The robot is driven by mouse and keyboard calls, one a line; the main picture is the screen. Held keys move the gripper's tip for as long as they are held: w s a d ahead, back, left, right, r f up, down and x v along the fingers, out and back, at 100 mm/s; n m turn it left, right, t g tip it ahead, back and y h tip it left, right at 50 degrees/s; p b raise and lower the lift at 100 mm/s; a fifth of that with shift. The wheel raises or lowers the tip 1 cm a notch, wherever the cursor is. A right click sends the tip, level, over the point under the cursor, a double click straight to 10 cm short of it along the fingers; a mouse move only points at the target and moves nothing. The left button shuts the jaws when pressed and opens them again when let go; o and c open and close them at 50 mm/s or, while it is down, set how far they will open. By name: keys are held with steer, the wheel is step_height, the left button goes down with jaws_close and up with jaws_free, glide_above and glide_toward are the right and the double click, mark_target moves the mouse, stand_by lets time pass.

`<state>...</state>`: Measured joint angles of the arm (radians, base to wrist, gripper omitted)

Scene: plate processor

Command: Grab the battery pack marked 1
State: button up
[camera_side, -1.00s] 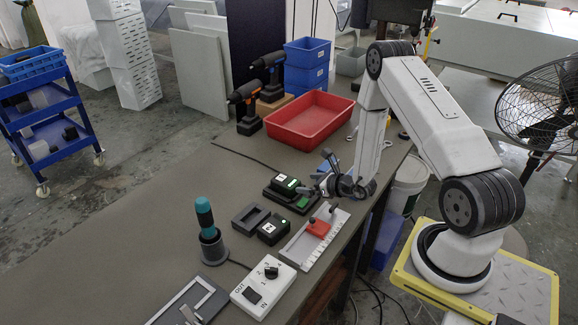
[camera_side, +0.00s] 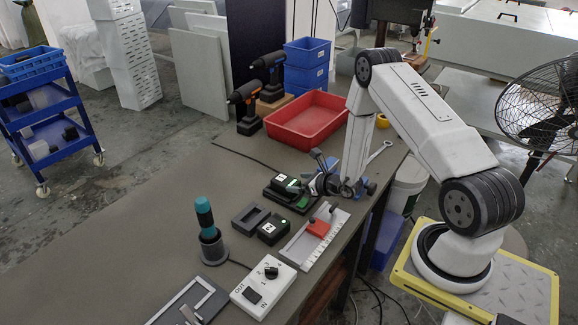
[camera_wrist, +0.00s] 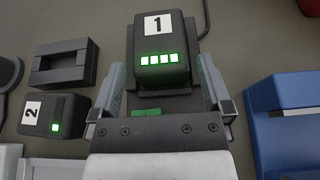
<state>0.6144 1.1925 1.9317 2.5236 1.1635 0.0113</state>
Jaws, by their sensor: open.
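The battery pack marked 1 (camera_wrist: 159,40) is black with a white label and a row of lit green bars. It sits on a dark charger base and also shows in the side view (camera_side: 286,182). My gripper (camera_wrist: 163,78) is open, with one finger on each side of the pack's near part in the wrist view. Whether the fingers touch it cannot be told. In the side view my gripper (camera_side: 308,175) is low at the right end of the pack and partly hides the charger. The battery pack marked 2 (camera_wrist: 51,115) lies to the left in the wrist view, with one green light.
An empty dark holder (camera_wrist: 65,64) lies beside pack 2. A blue object (camera_wrist: 285,120) stands to the right in the wrist view. A red tray (camera_side: 308,122) is behind. A grey ruled plate with a red slider (camera_side: 318,228) lies near the table edge.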

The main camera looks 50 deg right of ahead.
mark_target(288, 181)
steer(key=shift+x, duration=2.05)
steer(key=shift+r, duration=0.1)
jaws_close()
steer(key=shift+r, duration=1.05)
steer(key=s+a+r, duration=0.2)
steer(key=s+r, duration=0.3)
steer(key=s, duration=0.1)
steer(key=s+a+r, duration=0.2)
steer(key=s+r, duration=0.3)
steer(key=s, duration=0.2)
steer(key=shift+s+a+r, duration=0.15)
steer(key=shift+a+r, duration=0.1)
steer(key=shift+r, duration=0.15)
